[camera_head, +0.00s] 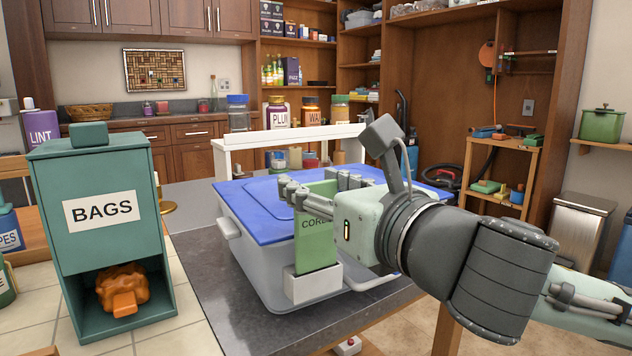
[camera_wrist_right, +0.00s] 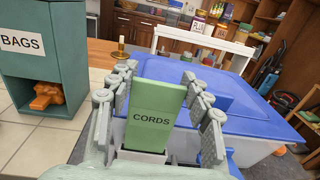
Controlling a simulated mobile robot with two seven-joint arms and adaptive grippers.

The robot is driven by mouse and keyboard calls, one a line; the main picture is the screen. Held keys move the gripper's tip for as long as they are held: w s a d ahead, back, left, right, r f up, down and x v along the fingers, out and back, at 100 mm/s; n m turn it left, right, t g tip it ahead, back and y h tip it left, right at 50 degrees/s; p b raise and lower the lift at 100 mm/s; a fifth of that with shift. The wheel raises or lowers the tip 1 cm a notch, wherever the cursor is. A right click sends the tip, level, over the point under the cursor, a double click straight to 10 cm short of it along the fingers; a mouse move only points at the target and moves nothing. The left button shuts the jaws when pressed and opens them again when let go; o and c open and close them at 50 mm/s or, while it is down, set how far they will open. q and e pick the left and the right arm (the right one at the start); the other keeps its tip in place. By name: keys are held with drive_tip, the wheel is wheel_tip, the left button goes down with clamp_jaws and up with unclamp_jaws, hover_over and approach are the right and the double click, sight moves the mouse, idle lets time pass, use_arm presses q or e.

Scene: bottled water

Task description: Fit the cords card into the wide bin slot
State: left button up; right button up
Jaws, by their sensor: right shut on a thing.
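The green cords card (camera_head: 318,243) stands upright at the front of the grey bin with the blue lid (camera_head: 262,215). Its label reads "CORDS" in the wrist view (camera_wrist_right: 152,118). Its lower edge meets the white slot holder (camera_head: 312,287) on the bin's front and appears to sit inside its mouth; the bottom edge is hidden. The holder's rim also shows in the wrist view (camera_wrist_right: 140,156). My right gripper (camera_head: 318,187) is shut on the card, with fingers at both sides of its upper part. My left gripper is not in view.
A teal bags dispenser (camera_head: 104,255) stands to the left, with an orange bundle (camera_head: 123,288) in its opening. The bin rests on a dark table (camera_head: 215,275). A white rack (camera_head: 290,138) stands behind it. A wooden shelf unit (camera_head: 500,165) is at the back right.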

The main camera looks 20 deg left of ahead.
sight(316, 268)
drive_tip(key=shift+f+b, duration=1.15)
drive_tip(key=shift+f, duration=0.7)
drive_tip(key=o, duration=0.9)
drive_tip(key=shift+o, duration=0.2)
drive_tip(key=v, duration=0.7)
drive_tip(key=shift+s+d, duration=0.2)
drive_tip(key=shift+d, duration=0.05)
